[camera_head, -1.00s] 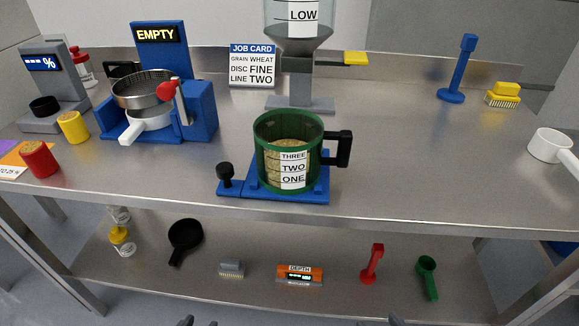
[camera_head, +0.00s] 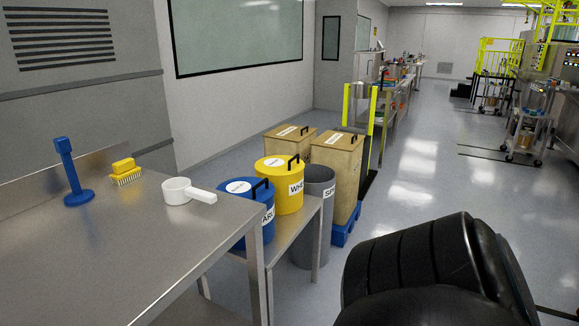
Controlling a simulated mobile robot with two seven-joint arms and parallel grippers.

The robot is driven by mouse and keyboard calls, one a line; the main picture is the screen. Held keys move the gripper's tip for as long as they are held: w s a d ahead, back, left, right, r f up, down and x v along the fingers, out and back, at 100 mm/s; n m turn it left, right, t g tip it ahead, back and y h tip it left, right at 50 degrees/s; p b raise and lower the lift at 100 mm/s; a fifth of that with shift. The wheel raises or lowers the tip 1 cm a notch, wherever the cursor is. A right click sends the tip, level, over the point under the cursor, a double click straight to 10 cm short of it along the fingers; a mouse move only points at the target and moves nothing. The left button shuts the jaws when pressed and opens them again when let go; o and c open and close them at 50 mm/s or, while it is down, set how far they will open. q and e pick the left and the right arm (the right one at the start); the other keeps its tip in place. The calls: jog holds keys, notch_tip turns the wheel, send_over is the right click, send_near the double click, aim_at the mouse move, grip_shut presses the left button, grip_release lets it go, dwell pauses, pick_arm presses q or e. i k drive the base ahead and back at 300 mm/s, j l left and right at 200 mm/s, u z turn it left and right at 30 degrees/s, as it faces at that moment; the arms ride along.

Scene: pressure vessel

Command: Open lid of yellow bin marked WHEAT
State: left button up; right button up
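The yellow bin (camera_head: 284,197) has a label on its front that starts with "WH"; the rest of the label is cut off by the bin's curve. Its yellow lid (camera_head: 272,169) with a black handle (camera_head: 294,160) is on. The bin stands on a low metal stand right of the steel table, between a blue bin (camera_head: 240,212) and a grey bin (camera_head: 319,190). Neither gripper is visible in the head view. A large black part of my own body fills the lower right.
A steel table (camera_head: 120,240) is at the left with a white scoop (camera_head: 187,191), a yellow brush (camera_head: 126,172) and a blue stand (camera_head: 72,185). Two tan boxes (camera_head: 338,160) stand behind the bins. Open floor (camera_head: 425,175) lies to the right.

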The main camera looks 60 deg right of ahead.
aim_at(273, 165)
jog(key=z, duration=2.05)
jog(key=i+u, duration=0.1)
jog(key=u, duration=0.85)
jog(key=i+l+u, duration=0.1)
jog(key=l+u, duration=1)
jog(key=l, duration=0.6)
jog(key=l+u, duration=0.3)
jog(key=l, duration=1.25)
jog(key=k+l, duration=0.15)
jog(key=l, duration=0.5)
jog(key=l+u, duration=0.1)
jog(key=l, duration=0.5)
